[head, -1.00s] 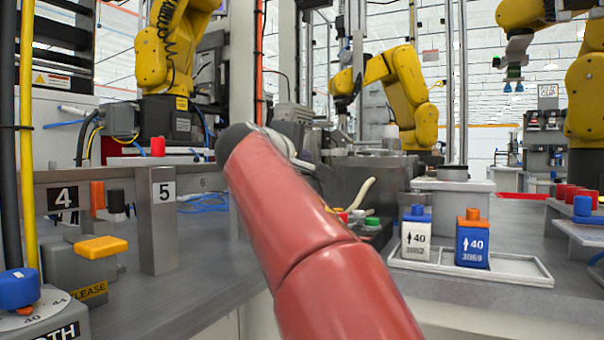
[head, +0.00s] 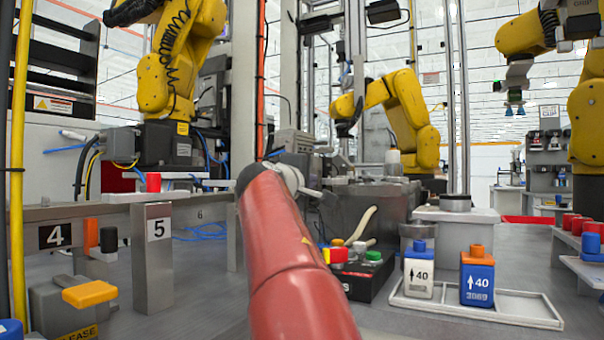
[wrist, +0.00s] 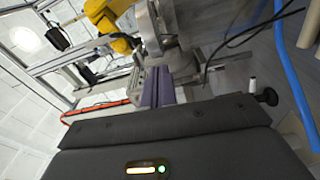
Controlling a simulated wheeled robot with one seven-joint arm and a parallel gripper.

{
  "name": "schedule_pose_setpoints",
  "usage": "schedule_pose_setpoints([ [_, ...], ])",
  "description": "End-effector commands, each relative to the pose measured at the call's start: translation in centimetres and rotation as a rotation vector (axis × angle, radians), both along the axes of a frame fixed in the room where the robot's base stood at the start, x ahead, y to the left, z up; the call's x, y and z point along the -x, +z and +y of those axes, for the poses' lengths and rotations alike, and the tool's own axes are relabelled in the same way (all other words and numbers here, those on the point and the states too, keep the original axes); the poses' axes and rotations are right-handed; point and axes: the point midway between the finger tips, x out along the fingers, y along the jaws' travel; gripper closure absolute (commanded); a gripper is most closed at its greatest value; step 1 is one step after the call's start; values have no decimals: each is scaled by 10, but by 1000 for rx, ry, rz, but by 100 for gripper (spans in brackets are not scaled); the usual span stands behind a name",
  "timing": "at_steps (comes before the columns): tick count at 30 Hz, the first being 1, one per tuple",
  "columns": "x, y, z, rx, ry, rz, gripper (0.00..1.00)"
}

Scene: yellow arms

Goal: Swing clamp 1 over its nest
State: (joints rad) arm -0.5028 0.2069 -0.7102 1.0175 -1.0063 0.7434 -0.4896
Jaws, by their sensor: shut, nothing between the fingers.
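My gripper shows in the wrist view, where its narrow purple-grey fingers (wrist: 157,88) lie together above its dark body, with nothing visible between them. Ahead of the fingertips is a grey metal fixture (wrist: 170,45); I cannot tell whether they touch it. In the head view my red arm crosses the middle and hides part of the bench; its fingers cannot be made out there. Behind the arm stands a grey machine block (head: 372,207) with a cream, curved handle-like piece (head: 361,226) in front. No label marks clamp 1 or its nest, and I cannot pick out either with certainty.
A blue hose (wrist: 290,75) runs beside the fixture.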

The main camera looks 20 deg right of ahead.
Motion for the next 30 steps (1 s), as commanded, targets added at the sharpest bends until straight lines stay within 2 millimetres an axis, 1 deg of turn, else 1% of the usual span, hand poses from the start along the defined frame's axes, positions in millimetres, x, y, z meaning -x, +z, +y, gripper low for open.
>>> schedule_pose_setpoints([
  [1,-5,3,-8,2,-5,1,100],
  [3,-12,4,-14,1,-4,0,100],
  [9,-21,1,-22,0,0,0,100],
  [20,-21,0,-22,-1,1,-1,100],
  [30,-13,1,-28,-1,38,-1,100],
])
